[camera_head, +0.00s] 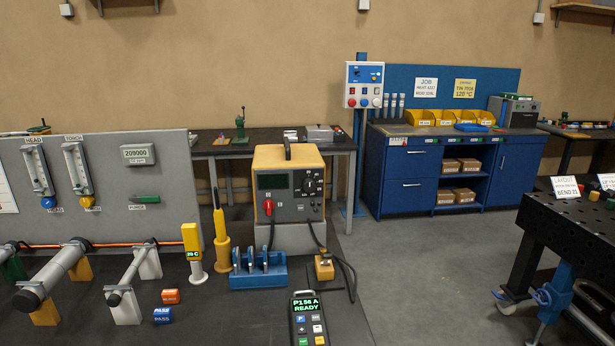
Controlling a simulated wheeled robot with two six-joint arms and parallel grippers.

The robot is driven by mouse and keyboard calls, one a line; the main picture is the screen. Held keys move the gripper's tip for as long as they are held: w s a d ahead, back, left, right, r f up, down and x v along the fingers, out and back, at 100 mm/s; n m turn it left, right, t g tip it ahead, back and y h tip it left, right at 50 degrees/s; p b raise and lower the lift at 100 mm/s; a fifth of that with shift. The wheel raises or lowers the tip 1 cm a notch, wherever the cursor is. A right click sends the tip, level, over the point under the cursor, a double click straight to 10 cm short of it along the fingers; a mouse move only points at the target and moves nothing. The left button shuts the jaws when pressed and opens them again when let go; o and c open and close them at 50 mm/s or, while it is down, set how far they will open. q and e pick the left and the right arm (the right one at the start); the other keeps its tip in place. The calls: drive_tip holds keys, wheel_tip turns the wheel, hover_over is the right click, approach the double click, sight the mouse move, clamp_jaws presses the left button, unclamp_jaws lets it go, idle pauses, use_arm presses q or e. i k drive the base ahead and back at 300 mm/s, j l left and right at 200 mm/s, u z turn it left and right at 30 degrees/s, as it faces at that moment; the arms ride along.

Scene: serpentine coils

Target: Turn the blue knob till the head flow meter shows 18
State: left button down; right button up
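The head flow meter (38,170) is a slanted clear tube in a pale frame on the grey panel (125,215) at the left, under a HEAD label. Its scale and float are too small to read. The blue knob (48,203) sits at its foot, with a small blue label beside it. To its right is the torch flow meter (78,169) with a yellow knob (88,202). Neither of my grippers is in view, and nothing touches the blue knob.
Grey pipes (60,263) on stands lie on the dark bench before the panel. A yellow welding power unit (288,185), a yellow torch (221,240), a blue rack (258,275) and a handheld pendant (308,320) stand to the right. Open floor lies beyond the bench's right edge.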

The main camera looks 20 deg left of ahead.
sight(47, 202)
drive_tip(key=u, duration=2.25)
drive_tip(key=i+j+u, duration=0.45)
drive_tip(key=i, duration=0.25)
